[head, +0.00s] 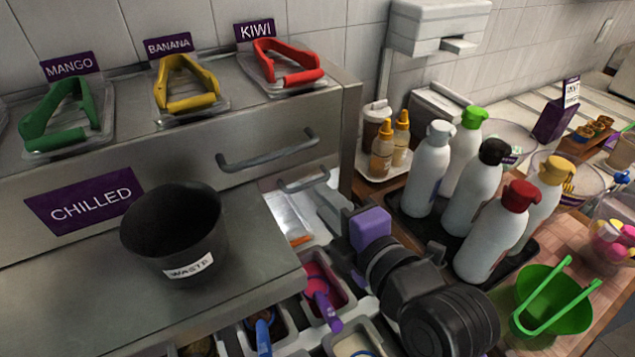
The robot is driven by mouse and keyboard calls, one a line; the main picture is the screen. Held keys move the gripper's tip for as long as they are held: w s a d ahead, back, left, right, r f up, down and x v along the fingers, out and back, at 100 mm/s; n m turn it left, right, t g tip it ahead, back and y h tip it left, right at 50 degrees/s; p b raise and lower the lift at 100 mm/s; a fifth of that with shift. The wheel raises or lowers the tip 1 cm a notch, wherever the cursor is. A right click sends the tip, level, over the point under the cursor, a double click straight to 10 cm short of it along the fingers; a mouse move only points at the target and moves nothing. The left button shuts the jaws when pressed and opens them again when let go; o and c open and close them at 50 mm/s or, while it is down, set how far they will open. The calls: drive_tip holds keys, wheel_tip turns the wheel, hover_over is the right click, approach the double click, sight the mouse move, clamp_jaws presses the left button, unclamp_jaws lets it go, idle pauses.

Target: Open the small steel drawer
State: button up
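The small steel drawer (275,186) is low on the steel cabinet's right side, with a short grey bar handle (303,181). A bright steel surface shows below the handle; I cannot tell whether it is the drawer's front or inside, nor whether the drawer is open. My gripper (326,207) is just right of and below the handle, apparently close to it, at the end of my dark arm. A purple block on my wrist and the arm hide part of the view. The fingertips are small and partly hidden, so their opening is unclear.
A wider drawer handle (268,151) is above left. A black waste bin (172,237) stands on the steel ledge at left. Topping tubs with utensils (322,290) lie below. Several bottles on a black tray (408,232) and a green bowl (570,312) crowd the right.

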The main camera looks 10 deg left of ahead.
sight(308, 187)
drive_tip(key=x, duration=0.6)
drive_tip(key=shift+p, duration=0.4)
clamp_jaws()
idle(1.0)
